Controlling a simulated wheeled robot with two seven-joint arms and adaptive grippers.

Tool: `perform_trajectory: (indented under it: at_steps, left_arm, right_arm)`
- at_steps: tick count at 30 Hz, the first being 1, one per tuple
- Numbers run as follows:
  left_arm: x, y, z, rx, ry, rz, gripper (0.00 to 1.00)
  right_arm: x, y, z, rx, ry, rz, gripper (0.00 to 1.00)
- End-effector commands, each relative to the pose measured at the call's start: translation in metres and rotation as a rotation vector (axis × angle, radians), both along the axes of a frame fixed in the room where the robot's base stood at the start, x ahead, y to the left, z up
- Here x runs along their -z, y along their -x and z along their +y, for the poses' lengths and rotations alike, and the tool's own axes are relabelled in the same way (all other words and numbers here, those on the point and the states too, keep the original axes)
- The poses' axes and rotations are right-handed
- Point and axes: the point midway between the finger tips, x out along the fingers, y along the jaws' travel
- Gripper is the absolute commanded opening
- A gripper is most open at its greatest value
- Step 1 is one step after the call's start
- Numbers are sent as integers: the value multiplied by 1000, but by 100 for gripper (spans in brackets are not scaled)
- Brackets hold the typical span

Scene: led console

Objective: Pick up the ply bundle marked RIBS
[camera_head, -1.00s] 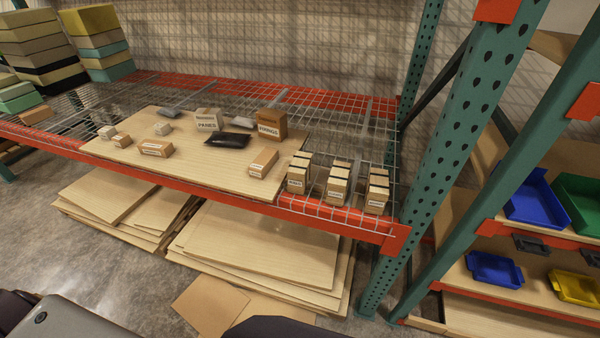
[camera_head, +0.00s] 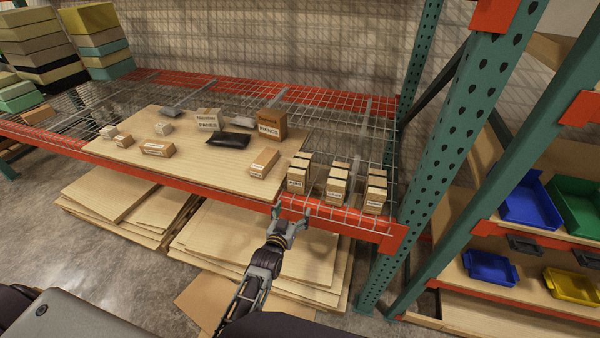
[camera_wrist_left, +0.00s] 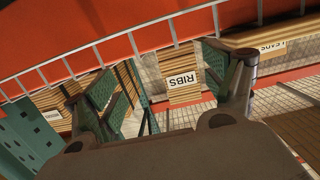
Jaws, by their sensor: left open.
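The ply bundle marked RIBS (camera_wrist_left: 183,88) shows in the left wrist view between the two fingers, but beyond them and not touched. By its place between two neighbours it appears to be the middle bundle (camera_head: 337,187) on the front right of the rack shelf in the head view, where its label is too small to read. My left gripper (camera_head: 291,214) is open and empty, in front of the shelf's red front beam, left of and nearer than that bundle. Its spread fingers show in the left wrist view (camera_wrist_left: 165,85). My right gripper is not in view.
Similar bundles stand close on both sides, left (camera_head: 299,178) and right (camera_head: 376,197). The red beam (camera_head: 345,221) with a wire lip runs along the shelf front. A green upright (camera_head: 435,170) stands to the right. A ply board (camera_head: 225,175) with boxes lies to the left.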

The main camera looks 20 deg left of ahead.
Motion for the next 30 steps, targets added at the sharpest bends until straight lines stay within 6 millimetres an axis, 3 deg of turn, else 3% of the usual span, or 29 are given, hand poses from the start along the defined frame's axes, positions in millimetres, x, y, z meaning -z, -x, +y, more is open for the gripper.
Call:
perform_trajectory:
  at_steps: [1, 3, 8, 21, 30]
  left_arm:
    - [-24, -5, 4, -12, 3, -47, 84]
    - [-48, -9, 8, -24, 3, -96, 84]
    - [-74, -13, 13, -38, 4, -152, 84]
    - [-75, -15, 13, -38, 4, -156, 84]
    - [-74, -34, 13, -38, 4, -157, 84]
  right_arm:
    - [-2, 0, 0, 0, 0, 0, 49]
    - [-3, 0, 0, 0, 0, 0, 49]
    - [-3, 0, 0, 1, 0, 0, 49]
    - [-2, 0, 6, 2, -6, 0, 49]
    - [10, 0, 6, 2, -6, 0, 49]
